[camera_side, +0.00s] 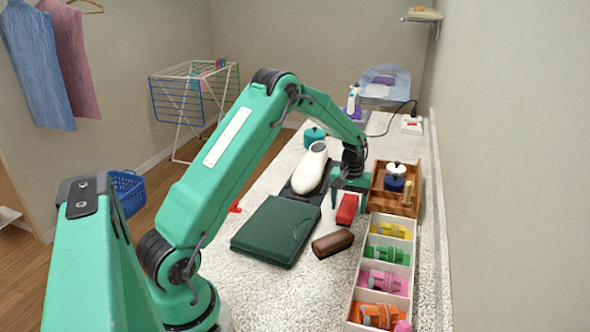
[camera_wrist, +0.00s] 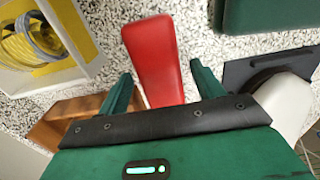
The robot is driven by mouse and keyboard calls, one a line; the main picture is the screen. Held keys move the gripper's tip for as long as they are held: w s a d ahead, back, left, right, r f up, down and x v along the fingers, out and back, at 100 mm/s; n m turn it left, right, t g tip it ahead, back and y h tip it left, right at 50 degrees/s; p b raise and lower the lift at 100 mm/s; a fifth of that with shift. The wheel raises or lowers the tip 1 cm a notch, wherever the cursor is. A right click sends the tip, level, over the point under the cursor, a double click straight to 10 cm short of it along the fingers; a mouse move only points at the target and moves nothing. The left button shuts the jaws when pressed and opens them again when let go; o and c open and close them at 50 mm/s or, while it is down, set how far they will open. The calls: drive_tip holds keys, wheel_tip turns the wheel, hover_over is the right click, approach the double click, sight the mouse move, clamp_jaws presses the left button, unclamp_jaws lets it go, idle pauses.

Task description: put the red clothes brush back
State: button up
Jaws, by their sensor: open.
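The red clothes brush (camera_side: 347,209) lies on the speckled counter, just in front of my gripper (camera_side: 350,187) in the side view. In the wrist view the red brush (camera_wrist: 153,50) runs from the top down between the fingers of my gripper (camera_wrist: 161,74). The fingers are apart, one on each side of its lower end, with gaps visible on both sides. Part of that end is hidden behind the gripper body. I cannot tell the exact height of the fingers over the counter.
A brown brush (camera_side: 333,243) and a green case (camera_side: 276,230) lie nearby. A white rounded form (camera_side: 310,168) on a dark base stands left. The wall bounds the right.

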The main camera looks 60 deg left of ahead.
sight(348, 206)
wheel_tip(348, 206, up, 11)
idle(0.5)
drive_tip(key=shift+r, duration=0.1)
idle(0.4)
drive_tip(key=s+d+r+m+t, duration=0.3)
drive_tip(key=s+d+r+m, duration=0.1)
drive_tip(key=s+d+r, duration=0.85)
drive_tip(key=s+d+m+t, duration=0.1)
drive_tip(key=s+d+m, duration=0.1)
drive_tip(key=s, duration=0.5)
drive_tip(key=s+d+m+t, duration=0.1)
drive_tip(key=s+d+m, duration=0.2)
drive_tip(key=s, duration=0.5)
drive_tip(key=shift+s+d+f+t, duration=0.25)
drive_tip(key=shift+d+f+t, duration=0.1)
drive_tip(key=shift+d, duration=0.4)
